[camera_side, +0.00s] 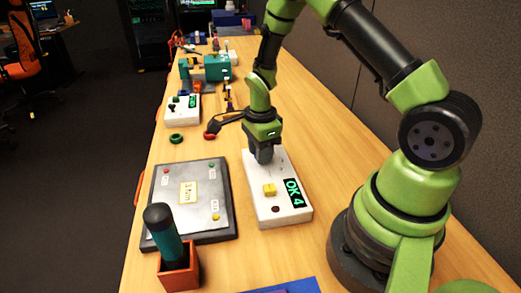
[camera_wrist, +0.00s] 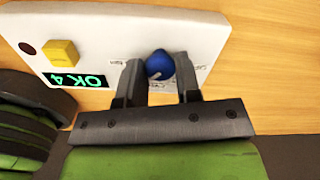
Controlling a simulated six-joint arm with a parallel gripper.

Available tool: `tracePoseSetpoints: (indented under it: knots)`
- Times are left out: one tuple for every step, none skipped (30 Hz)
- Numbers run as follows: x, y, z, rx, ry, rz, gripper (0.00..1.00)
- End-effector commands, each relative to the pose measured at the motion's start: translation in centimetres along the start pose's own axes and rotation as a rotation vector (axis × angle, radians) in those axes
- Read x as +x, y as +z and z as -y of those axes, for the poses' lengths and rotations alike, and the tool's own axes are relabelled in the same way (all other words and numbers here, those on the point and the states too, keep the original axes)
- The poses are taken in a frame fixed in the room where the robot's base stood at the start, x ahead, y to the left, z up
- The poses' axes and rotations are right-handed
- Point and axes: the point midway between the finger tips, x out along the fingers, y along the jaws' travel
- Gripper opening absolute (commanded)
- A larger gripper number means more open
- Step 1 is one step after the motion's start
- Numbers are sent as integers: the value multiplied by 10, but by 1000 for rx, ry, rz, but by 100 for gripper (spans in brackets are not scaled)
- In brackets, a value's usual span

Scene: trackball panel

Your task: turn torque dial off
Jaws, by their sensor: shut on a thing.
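The white panel (camera_side: 264,215) lies on the wooden bench below my gripper (camera_side: 264,155). In the wrist view a blue round dial (camera_wrist: 159,63) with a pale pointer mark sits on the panel (camera_wrist: 205,35). It appears to be the torque dial. My gripper (camera_wrist: 157,72) is shut on it, one finger on each side. Small labels stand around the dial, too small to read, and the fingers partly cover that area. In the side view the gripper hides the dial. The panel also carries a yellow block-like control (camera_side: 269,189), a dark red round spot (camera_side: 276,209) and a green "OK 4" display (camera_side: 294,192).
A grey plate (camera_side: 187,221) with small buttons lies left of the panel. An orange holder (camera_side: 179,268) with a teal-handled tool stands in front. A green ring (camera_side: 176,138), a red round object (camera_side: 210,135) and a white box (camera_side: 182,109) are farther back.

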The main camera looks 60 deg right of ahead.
Motion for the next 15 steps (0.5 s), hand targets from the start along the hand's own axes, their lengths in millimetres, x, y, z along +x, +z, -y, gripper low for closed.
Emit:
tracePoseSetpoints:
  knots:
    - [0, 0, 0, -3, 0, 0, 8]
    - [0, 0, 0, -7, 0, 0, 8]
    - [0, 0, 0, -14, 0, 0, 8]
    - [0, 0, 0, -20, 0, 0, 8]
    - [0, 0, 0, -28, 0, -1, 8]
    - [0, 0, 0, -40, 0, -1, 8]
    - [0, 0, 0, -53, 0, -1, 8]
    - [0, 0, 0, -66, 0, -1, 8]
    - [0, 0, 0, -87, 0, -2, 8]
    - [0, 0, 0, -104, 0, -2, 8]
    - [0, 0, 0, -124, 0, -2, 8]
    - [0, 0, 0, -151, 0, -2, 8]
    - [0, 0, 0, -174, 0, -2, 8]
    - [0, 0, 0, -199, 0, -2, 8]
    - [0, -1, 0, -233, 0, -2, 8]
